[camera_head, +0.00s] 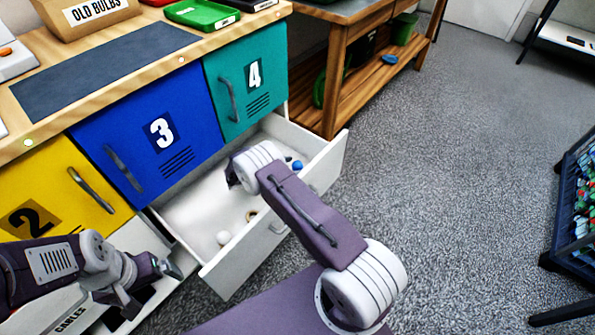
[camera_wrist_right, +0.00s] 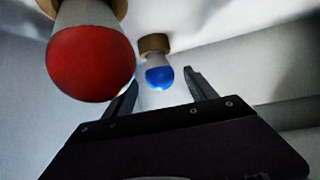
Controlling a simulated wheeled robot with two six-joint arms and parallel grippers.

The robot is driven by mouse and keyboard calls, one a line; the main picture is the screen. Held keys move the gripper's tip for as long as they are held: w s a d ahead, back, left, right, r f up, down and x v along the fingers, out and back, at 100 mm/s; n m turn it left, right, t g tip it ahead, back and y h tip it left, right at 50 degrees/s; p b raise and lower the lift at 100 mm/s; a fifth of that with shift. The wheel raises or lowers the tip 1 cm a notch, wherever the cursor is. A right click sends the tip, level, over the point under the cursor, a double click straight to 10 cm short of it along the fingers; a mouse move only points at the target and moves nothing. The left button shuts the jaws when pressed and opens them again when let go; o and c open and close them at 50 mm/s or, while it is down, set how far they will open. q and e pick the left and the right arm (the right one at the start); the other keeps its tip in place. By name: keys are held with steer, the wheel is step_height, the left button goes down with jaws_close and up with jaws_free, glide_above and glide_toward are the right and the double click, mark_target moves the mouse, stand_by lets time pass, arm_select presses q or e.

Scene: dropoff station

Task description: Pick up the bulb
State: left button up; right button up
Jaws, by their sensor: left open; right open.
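Several bulbs lie in the open white drawer; the task does not say which one is meant. In the right wrist view a large red-topped bulb (camera_wrist_right: 92,62) is close at the upper left. A smaller blue-topped bulb (camera_wrist_right: 159,77) with a tan base is farther off, framed between the fingers of my right gripper (camera_wrist_right: 160,90), which is open and empty. In the head view a blue bulb (camera_head: 297,165) and a white bulb (camera_head: 223,237) show in the drawer; my right arm hides part of its inside. My left gripper (camera_head: 170,268) is open at the lower left, outside that drawer.
The drawer (camera_head: 240,262) sticks out below the blue number 3 door (camera_head: 150,135) and teal number 4 door (camera_head: 250,80). A lower drawer labelled CABLES (camera_head: 70,318) is at lower left. A dark crate (camera_head: 570,215) stands right. The grey floor between is clear.

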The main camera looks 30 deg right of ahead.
steer(key=x, duration=0.2)
steer(key=shift+w+d+f, duration=0.15)
steer(key=shift+d+f, duration=0.05)
steer(key=shift+f, duration=0.1)
arm_select(q)
steer(key=shift+f, duration=0.6)
arm_select(e)
steer(key=shift+r, duration=0.15)
steer(key=shift+c, duration=0.4)
steer(key=c, duration=1.1)
steer(key=shift+r, duration=0.45)
step_height(320, 180, up, 11)
steer(key=p, duration=0.6)
arm_select(q)
step_height(320, 180, up, 8)
steer(key=p, duration=0.1)
steer(key=shift+f+p, duration=0.15)
steer(key=shift+p, duration=0.15)
arm_select(e)
glide_toward(296, 163)
steer(key=v, duration=1)
steer(key=shift+d+r, duration=0.1)
steer(key=shift+r, duration=0.1)
